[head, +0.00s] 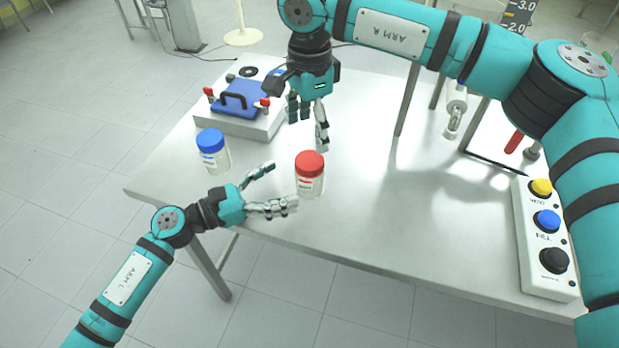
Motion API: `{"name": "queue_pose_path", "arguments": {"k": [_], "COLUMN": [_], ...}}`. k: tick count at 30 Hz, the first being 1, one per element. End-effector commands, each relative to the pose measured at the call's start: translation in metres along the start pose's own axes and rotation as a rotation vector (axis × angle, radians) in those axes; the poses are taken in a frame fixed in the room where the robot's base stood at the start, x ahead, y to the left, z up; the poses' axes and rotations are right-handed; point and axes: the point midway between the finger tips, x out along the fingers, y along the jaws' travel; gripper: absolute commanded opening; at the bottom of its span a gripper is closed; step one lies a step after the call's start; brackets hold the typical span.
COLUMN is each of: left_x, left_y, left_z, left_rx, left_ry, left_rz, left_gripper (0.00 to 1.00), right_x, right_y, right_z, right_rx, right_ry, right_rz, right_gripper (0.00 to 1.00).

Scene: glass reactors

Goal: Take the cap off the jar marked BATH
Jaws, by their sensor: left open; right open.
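A clear jar with a red cap (309,163) and a red-marked label (307,183) stands upright near the table's front edge. A second clear jar (216,161) with a blue cap (211,141) stands further left. Both labels are too small to read surely, so I cannot tell which says BATH. My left gripper (284,184) is open, its fingers pointing right at the red-capped jar, with the tips just left of it. My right gripper (308,130) is open and empty, pointing down above and behind the red cap. Both caps are on their jars.
A white box with a blue lid and dark handle (240,97) stands at the table's back left. A button panel (546,238) with yellow, blue and black knobs is at the right edge. The white table (420,215) is clear between the red-capped jar and the panel.

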Motion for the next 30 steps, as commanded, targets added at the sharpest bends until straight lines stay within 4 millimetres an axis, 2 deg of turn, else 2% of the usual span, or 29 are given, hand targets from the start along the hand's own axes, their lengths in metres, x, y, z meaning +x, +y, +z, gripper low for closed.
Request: {"name": "queue_pose_path", "arguments": {"k": [1,6,12,18,25,30], "left_x": [0.011,0.043,0.067,0.075,0.075,0.075], "left_y": [0.0,0.0,0.0,0.0,0.0,0.0], "left_z": [0.001,0.001,0.001,0.0,0.0,0.0], "left_rx": [-0.001,-0.002,-0.002,-0.002,-0.002,-0.002], "left_ry": [-0.004,-0.003,-0.001,0.0,0.0,0.0], "left_rz": [-0.002,-0.001,0.001,0.001,0.0,0.0], "left_gripper": [0.88,0.88,0.88,0.88,0.88,0.66], "right_x": [0.0,0.0,0.0,0.0,0.0,0.0], "right_y": [0.0,0.0,0.0,0.0,0.0,0.0], "right_z": [0.0,0.0,0.0,0.0,0.0,0.0], "right_rx": [0.0,0.0,0.0,0.0,0.0,0.0], "right_ry": [-0.001,-0.001,-0.001,-0.001,-0.001,-0.001], "right_rz": [0.0,0.0,0.0,0.0,0.0,0.0], "right_gripper": [0.74,0.74,0.74,0.74,0.74,0.74]}}
